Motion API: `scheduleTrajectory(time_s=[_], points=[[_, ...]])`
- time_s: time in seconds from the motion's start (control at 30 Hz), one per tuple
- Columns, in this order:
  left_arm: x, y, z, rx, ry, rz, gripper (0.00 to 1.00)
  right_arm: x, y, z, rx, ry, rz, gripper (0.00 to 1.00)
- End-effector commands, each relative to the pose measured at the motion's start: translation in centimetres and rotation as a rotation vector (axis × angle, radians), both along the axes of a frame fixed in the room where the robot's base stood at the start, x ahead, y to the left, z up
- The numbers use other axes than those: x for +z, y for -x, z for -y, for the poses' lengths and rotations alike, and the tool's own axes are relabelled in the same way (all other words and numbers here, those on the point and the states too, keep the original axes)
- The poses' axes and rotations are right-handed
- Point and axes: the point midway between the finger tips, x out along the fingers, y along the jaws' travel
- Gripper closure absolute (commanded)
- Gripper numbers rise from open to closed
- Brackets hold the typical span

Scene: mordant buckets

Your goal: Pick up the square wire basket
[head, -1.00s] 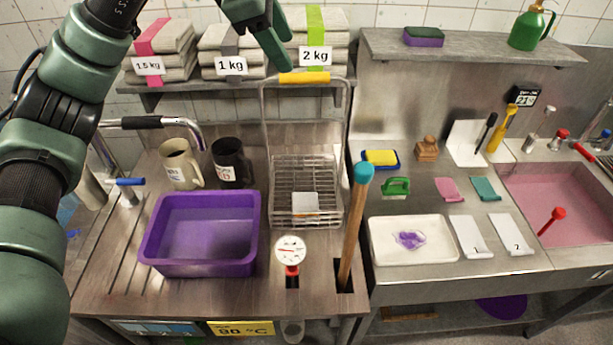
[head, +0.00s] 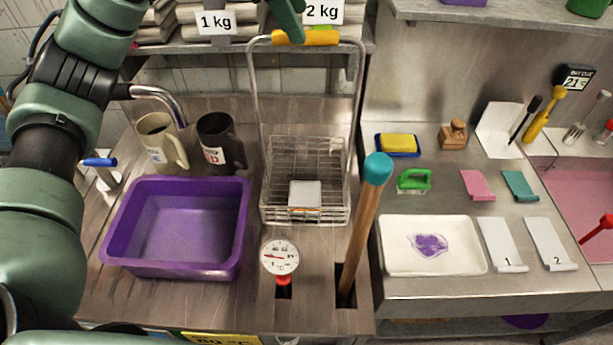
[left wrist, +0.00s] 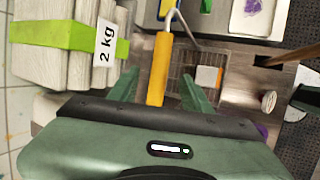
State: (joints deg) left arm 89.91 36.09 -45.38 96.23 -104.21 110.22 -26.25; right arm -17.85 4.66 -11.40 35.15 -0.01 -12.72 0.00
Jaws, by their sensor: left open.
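My left gripper (head: 289,22) is at the top edge, one green finger overlapping the left part of the yellow grip; the rest is cut off. In the left wrist view the gripper (left wrist: 160,88) is open, with the yellow grip (left wrist: 159,72) between its two fingers. The basket (left wrist: 184,91) lies beyond. Contact with the grip cannot be told. My right gripper is not seen.
The purple tub (head: 112,235) is left of the basket, with two mugs behind it. A dial thermometer (head: 280,258) and a blue-topped wooden stick (head: 362,225) stand in front. Folded cloth stacks with a 2 kg label (head: 323,12) sit on the shelf behind the grip.

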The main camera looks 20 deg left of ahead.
Motion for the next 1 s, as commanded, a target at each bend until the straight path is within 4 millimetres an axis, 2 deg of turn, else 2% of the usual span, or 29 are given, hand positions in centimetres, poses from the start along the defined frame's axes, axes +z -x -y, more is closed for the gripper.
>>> scheduleTrajectory(time_s=[0.03,0.17,0.33,0.63,0.8,1.0], points=[[-1.1,0.0,0.0,0.000,0.000,0.000,0.51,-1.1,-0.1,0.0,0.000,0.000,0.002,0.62],[-1.7,-0.1,0.1,0.000,0.000,-0.001,0.51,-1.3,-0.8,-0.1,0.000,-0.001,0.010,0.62],[-3.0,-0.9,0.4,-0.001,0.000,-0.004,0.51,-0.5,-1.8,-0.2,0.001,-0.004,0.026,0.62],[-5.9,-3.0,1.1,-0.001,-0.001,-0.006,0.51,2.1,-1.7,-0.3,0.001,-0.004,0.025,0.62],[-7.7,-3.8,1.4,-0.002,0.001,-0.002,0.51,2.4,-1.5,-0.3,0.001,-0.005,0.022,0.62],[-8.0,-4.0,1.5,-0.001,0.000,0.000,0.51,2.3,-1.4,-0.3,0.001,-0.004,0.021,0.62]])
